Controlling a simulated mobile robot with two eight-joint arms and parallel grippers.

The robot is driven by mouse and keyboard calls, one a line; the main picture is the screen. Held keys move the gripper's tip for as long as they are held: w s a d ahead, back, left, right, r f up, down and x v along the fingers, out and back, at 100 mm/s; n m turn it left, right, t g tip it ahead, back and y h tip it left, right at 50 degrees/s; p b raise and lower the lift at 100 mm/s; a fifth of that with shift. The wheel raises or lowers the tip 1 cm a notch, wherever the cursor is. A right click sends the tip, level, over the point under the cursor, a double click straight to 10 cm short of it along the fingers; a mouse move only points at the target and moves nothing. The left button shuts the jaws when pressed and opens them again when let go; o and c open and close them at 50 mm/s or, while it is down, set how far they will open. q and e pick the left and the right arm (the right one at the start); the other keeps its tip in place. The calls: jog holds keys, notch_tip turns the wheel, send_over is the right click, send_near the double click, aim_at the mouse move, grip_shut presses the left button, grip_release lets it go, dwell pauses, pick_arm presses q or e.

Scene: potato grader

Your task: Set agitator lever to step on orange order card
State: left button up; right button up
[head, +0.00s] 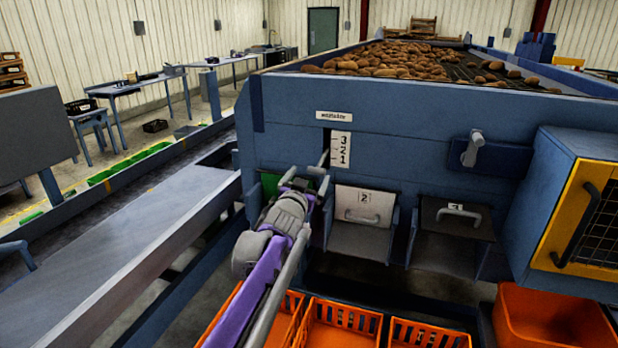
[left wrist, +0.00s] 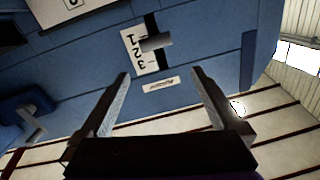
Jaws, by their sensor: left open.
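The agitator lever (head: 324,158) sticks out of a dark vertical slot in the blue grader wall, beside a white scale (head: 341,149) marked 3, 2, 1 from top down. In the left wrist view the lever (left wrist: 155,42) is a grey bar near the 1 and 2 marks; its exact step is hard to tell. My left gripper (head: 307,180) is open and empty, just in front of and below the lever in the head view. Its spread fingers (left wrist: 160,76) show in the left wrist view with the lever beyond them, apart from both. No orange order card shows. My right gripper is out of view.
A label plate (head: 333,115) sits above the scale. Below are chute flaps with handles, including one marked 2 (head: 362,207). A grey crank (head: 473,148) and yellow-framed box (head: 590,220) project at right. Orange crates (head: 340,325) stand below; a conveyor (head: 130,235) runs at left.

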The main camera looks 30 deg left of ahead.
pick_arm(q)
jog(key=shift+c, duration=1.1)
jog(key=shift+f+m, duration=0.2)
jog(key=shift+m, duration=0.3)
jog(key=shift+c, duration=1.2)
jog(key=m, duration=0.2)
jog(key=f+m, duration=0.1)
jog(key=m, duration=0.1)
jog(key=shift+a+f+m, duration=0.15)
jog(key=shift+m, duration=0.25)
jog(key=c, duration=0.5)
jog(key=m, duration=0.2)
jog(key=f+m, duration=0.1)
jog(key=m, duration=0.3)
jog(key=shift+s+f, duration=0.1)
jog(key=shift+f, duration=0.25)
jog(key=c, duration=0.5)
notch_tip(320, 180, down, 2)
jog(key=m, duration=0.9)
jog(key=shift+s+a+f+m+b, duration=0.1)
jog(key=shift+f+m+b, duration=0.15)
jog(key=shift+m+b, duration=0.15)
grip_shut()
jog(key=w+a+m+p, duration=0.1)
jog(key=w+a+m, duration=0.1)
jog(key=w+m, duration=0.5)
jog(key=shift+w+r+m+h, duration=0.3)
jog(key=shift+w+m+h, duration=0.1)
jog(key=shift+m, duration=2.6)
